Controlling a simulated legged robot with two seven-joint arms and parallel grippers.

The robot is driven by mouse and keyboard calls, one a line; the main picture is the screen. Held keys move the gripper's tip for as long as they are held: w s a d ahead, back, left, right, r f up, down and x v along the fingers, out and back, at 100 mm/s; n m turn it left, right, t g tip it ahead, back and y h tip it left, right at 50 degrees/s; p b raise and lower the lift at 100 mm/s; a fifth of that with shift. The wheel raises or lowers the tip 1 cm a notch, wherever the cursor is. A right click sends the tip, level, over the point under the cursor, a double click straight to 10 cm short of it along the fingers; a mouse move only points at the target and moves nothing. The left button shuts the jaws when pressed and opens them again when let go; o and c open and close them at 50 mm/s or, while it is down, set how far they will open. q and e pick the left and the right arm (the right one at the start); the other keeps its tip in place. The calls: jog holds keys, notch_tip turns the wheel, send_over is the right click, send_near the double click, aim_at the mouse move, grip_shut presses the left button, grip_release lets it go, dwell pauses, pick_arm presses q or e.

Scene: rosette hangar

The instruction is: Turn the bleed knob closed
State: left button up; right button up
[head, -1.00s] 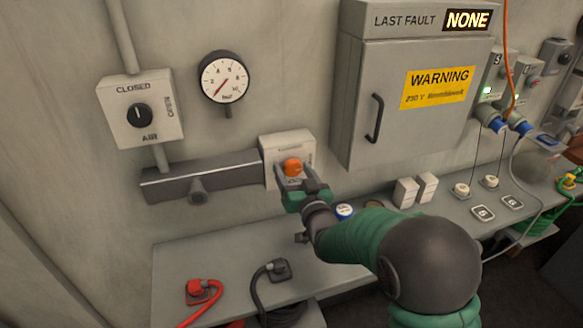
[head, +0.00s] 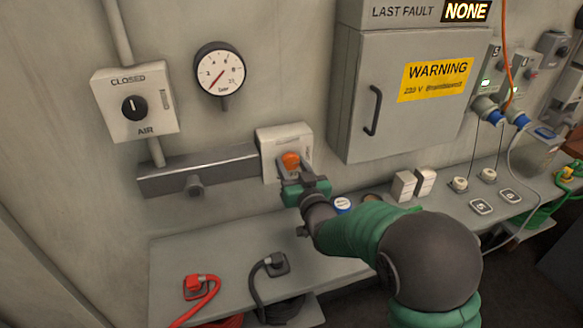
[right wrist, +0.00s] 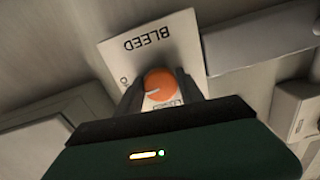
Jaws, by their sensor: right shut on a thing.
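The orange bleed knob (head: 290,160) sits on the front of a pale wall box (head: 270,140). A small label at the knob's lower edge is partly hidden and not readable. My right gripper (head: 293,172) is shut on the knob from the front; its dark fingers (right wrist: 160,90) stand on either side of it. My left gripper is not in view.
Left are an AIR switch box (head: 134,106) with its black knob and a round gauge (head: 220,70). A grey cabinet (head: 400,100) with a handle is right of the knob. Below runs a shelf (head: 215,255) with red and black plugs, a blue-topped button and small white blocks.

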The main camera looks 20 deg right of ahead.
jog(key=n+b, duration=0.3)
jog(key=n, duration=0.1)
jog(key=shift+f, duration=0.25)
jog(key=n+b, duration=0.3)
jog(key=n, duration=0.1)
jog(key=shift+d+n, duration=0.1)
jog(key=shift+n, duration=0.3)
jog(key=n+b, duration=0.2)
jog(key=n, duration=0.2)
jog(key=shift+b, duration=0.3)
jog(key=shift+r+n+b, duration=0.1)
jog(key=shift+n+b, duration=0.8)
jog(key=shift+n, duration=1.1)
jog(key=o, duration=1.4)
jog(key=shift+r, duration=0.1)
jog(key=shift+r, duration=0.1)
